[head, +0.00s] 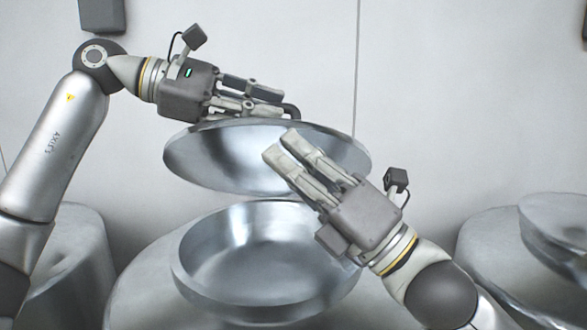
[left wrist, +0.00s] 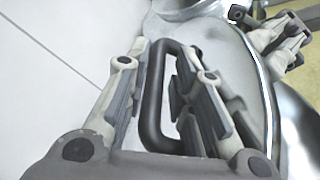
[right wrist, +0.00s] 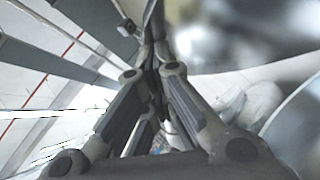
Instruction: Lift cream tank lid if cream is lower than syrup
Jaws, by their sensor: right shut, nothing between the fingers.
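A shiny round metal lid (head: 225,160) is tilted and raised above the open round mouth (head: 205,255) of the middle tank, with a gap between them. My left gripper (head: 270,100) is above the lid, at its dark handle (head: 292,109). In the left wrist view the black loop handle (left wrist: 155,105) lies between the fingers (left wrist: 165,80), which look closed around it. My right gripper (head: 280,145) is in front of the lid, shut and empty, its fingers pointing up and left. It hides part of the lid and the rim. No cream or syrup label or level is readable.
Another metal tank (head: 75,265) stands at the left, and one with a round lid (head: 560,225) at the right, cut by the frame edge. A pale wall (head: 440,80) is behind. The space between the right tank and the wall looks clear.

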